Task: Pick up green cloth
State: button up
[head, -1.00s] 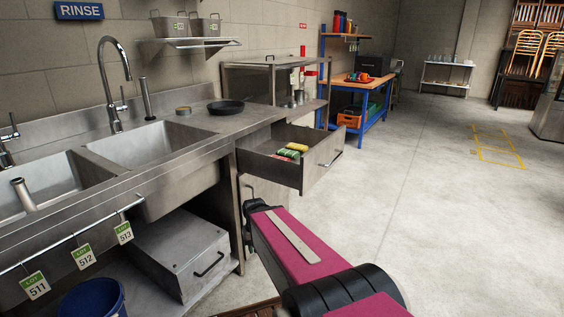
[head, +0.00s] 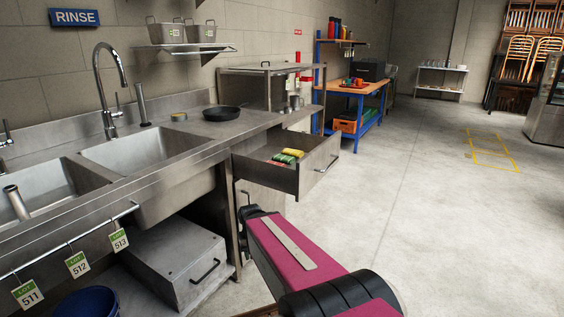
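An open steel drawer (head: 316,172) juts out under the right end of the steel counter. Inside it lie small folded or block-like items: a green one (head: 284,158), a yellow one (head: 294,152) and a reddish one beside them. The green one looks like the green cloth, but it is too small to be sure. My magenta and black arm reaches from the bottom right to a dark joint just below the drawer's front left.
A double sink (head: 140,148) and a black pan (head: 222,113) are on the counter left of the drawer. A steel box (head: 175,262) and a blue bucket (head: 88,302) are below. A blue-framed workbench (head: 352,86) stands behind.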

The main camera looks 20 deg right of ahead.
aim_at(288, 160)
jog(key=z, duration=0.4)
jog(key=i+l+u, duration=0.1)
jog(key=l, duration=0.3)
jog(key=k+z, duration=0.35)
jog(key=k+l+z, duration=0.1)
jog(key=z, duration=0.2)
jog(key=i+z, duration=0.35)
jog(key=i, duration=0.15)
jog(key=i+z, duration=0.35)
jog(key=i+j, duration=0.15)
jog(key=i, duration=0.5)
jog(key=i+j, duration=0.15)
jog(key=i, duration=0.5)
jog(key=i+j, duration=0.15)
jog(key=i, duration=2.3)
